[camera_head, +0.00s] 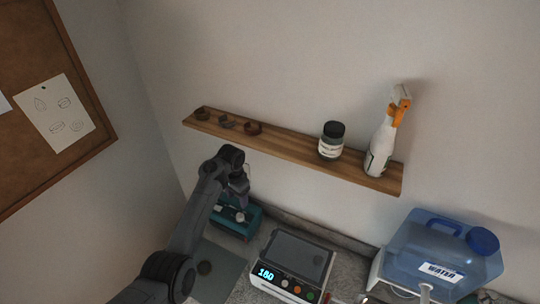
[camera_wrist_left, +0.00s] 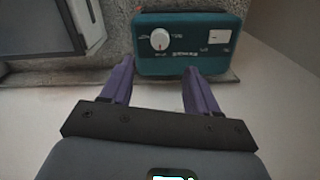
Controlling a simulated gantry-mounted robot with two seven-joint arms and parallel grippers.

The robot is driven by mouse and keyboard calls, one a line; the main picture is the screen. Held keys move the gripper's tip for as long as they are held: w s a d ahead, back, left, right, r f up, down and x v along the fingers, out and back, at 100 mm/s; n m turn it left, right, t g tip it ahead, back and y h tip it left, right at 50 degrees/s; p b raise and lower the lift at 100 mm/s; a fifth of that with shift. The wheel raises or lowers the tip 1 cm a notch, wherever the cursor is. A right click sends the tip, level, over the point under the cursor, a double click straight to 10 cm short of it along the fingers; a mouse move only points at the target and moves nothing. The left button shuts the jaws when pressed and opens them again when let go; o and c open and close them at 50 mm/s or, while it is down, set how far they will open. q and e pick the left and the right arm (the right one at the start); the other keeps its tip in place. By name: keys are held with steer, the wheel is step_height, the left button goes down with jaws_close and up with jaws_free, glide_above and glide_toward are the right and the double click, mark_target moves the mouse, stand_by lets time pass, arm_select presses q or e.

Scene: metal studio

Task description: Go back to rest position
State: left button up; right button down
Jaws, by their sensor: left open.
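My left arm comes in from the lower left in the head view. Its gripper (camera_head: 241,190) hangs in front of the teal box with a dial (camera_head: 236,224) near the wall corner. In the left wrist view, the two purple fingers of the left gripper (camera_wrist_left: 158,72) are apart with nothing between them. The fingers point at the teal box (camera_wrist_left: 188,62), which shows a white knob and a small white panel. I cannot tell how far the fingertips are from it. My right gripper is in neither view.
A scale-like device (camera_head: 292,262) with a lit display stands right of the teal box. A blue water container (camera_head: 440,250) stands farther right. A wooden shelf (camera_head: 285,146) above holds a dark-lidded jar (camera_head: 331,141), a spray bottle (camera_head: 381,143) and small brown items. A grey mat (camera_head: 222,262) lies by my arm.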

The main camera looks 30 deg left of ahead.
arm_select(q)
steer(key=s+d+f+t+y, duration=0.1)
steer(key=s+d+f, duration=0.25)
steer(key=s, duration=0.45)
steer(key=s+d+f+t+y, duration=0.1)
steer(key=s+d+f, duration=0.1)
steer(key=s+f, duration=0.45)
steer(key=s+d+r, duration=0.3)
steer(key=s+d, duration=0.1)
steer(key=s, duration=0.3)
steer(key=s+d+r+t+h, duration=0.1)
steer(key=s+d+r, duration=0.1)
steer(key=s+d, duration=0.2)
steer(key=s+d+r+h, duration=0.1)
steer(key=s+d+r, duration=0.2)
steer(key=s, duration=0.7)
steer(key=shift+s+d+r+t, duration=0.15)
steer(key=shift+d+r+t, duration=0.15)
steer(key=shift+d, duration=0.1)
